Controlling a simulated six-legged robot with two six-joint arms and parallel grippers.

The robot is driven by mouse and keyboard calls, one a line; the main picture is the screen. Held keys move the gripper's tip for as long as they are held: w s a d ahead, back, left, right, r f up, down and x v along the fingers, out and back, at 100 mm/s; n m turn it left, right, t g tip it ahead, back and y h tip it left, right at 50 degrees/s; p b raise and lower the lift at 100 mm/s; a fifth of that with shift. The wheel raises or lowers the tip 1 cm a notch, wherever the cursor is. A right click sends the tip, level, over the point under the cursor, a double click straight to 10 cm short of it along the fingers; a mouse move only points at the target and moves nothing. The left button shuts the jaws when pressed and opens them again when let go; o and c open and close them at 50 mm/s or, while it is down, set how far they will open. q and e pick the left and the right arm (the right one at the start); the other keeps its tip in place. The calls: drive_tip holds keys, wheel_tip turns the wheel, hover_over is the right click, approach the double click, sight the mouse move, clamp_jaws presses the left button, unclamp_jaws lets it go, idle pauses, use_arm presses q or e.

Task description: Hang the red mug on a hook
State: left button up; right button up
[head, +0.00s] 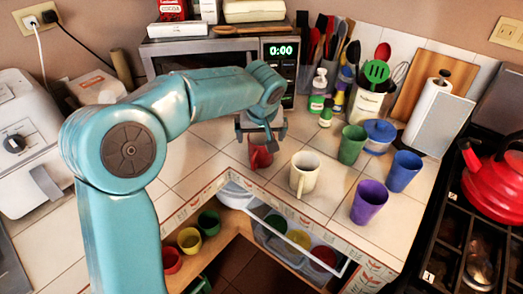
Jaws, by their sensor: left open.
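The red mug (262,156) stands on the tiled counter, below the microwave's right part and left of a cream mug. My left gripper (259,135) reaches down right over the red mug, with its jaws apart. The gripper and wrist hide the mug's top, and I cannot tell whether a finger touches it. No hook can be made out in this view. My right gripper is not in view.
A cream mug (304,174), purple cup (369,202), blue cup (403,171) and green cup (352,144) stand right of the red mug. An open drawer (300,245) holds cups below the counter edge. A red kettle (497,178) sits on the stove.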

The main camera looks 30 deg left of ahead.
sight(261, 149)
use_arm(q)
drive_tip(key=x, duration=0.5)
drive_tip(key=shift+w+a, duration=0.1)
drive_tip(key=shift+w, duration=0.05)
drive_tip(key=shift+f, duration=0.1)
drive_tip(key=shift+f+p, duration=0.2)
drive_tip(key=shift+p, duration=0.1)
drive_tip(key=x, duration=0.2)
drive_tip(key=p+x, duration=0.1)
drive_tip(key=x, duration=0.1)
drive_tip(key=shift+w+f, duration=0.15)
drive_tip(key=shift+w, duration=0.25)
drive_tip(key=shift+a+f, duration=0.1)
drive_tip(key=shift+f, duration=0.1)
drive_tip(key=shift+s, duration=0.1)
drive_tip(key=c, duration=1.1)
